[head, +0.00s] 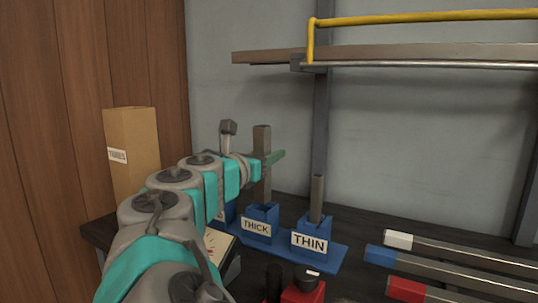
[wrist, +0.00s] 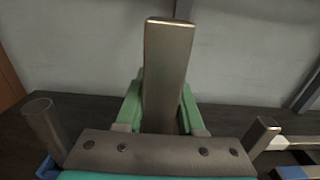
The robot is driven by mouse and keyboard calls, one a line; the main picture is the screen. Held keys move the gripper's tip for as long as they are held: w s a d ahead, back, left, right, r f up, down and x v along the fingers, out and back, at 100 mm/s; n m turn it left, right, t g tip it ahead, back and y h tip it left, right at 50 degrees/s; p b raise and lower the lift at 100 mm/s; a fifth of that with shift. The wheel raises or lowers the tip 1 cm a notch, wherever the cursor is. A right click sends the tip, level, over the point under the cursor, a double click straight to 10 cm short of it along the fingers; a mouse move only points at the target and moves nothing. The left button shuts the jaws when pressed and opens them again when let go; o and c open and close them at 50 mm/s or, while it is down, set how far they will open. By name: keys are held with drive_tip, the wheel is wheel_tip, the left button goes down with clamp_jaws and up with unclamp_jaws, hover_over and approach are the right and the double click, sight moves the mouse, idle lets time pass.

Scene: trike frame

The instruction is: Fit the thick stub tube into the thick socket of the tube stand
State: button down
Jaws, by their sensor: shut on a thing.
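The thick stub tube (head: 262,140) is a brown-grey square tube, upright in the head view. My gripper (head: 270,160) has green fingers and is shut on it; the wrist view shows the tube (wrist: 168,70) between both fingers. The tube stand (head: 330,258) is blue, with labelled sockets. The tube's lower end meets the mouth of the thick socket (head: 262,213) in the head view; how deep it sits inside, I cannot tell. The thin socket (head: 313,228) beside it holds a thinner tube (head: 317,195). My arm partly hides a further socket at the left.
A round tube (wrist: 45,130) stands left of my gripper in the wrist view. Long tubes with white (head: 398,240), blue (head: 380,256) and red (head: 406,290) ends lie at the right. A cardboard box (head: 132,150) stands at the left. A shelf (head: 400,56) hangs above.

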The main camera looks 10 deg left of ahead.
sight(269, 196)
drive_tip(key=shift+f+b, duration=1.1)
drive_tip(key=shift+f, duration=2.2)
drive_tip(key=shift+f, duration=0.3)
drive_tip(key=shift+d+f+b, duration=0.25)
drive_tip(key=shift+f+b, duration=0.35)
drive_tip(key=shift+f, duration=0.7)
drive_tip(key=shift+s+a, duration=0.15)
drive_tip(key=shift+a, duration=0.05)
drive_tip(key=shift+a+r+p, duration=0.25)
drive_tip(key=shift+r+p, duration=0.85)
drive_tip(key=shift+p, duration=0.2)
drive_tip(key=shift+d+r+p, duration=0.2)
drive_tip(key=shift+r+p, duration=0.25)
drive_tip(key=shift+r, duration=2.25)
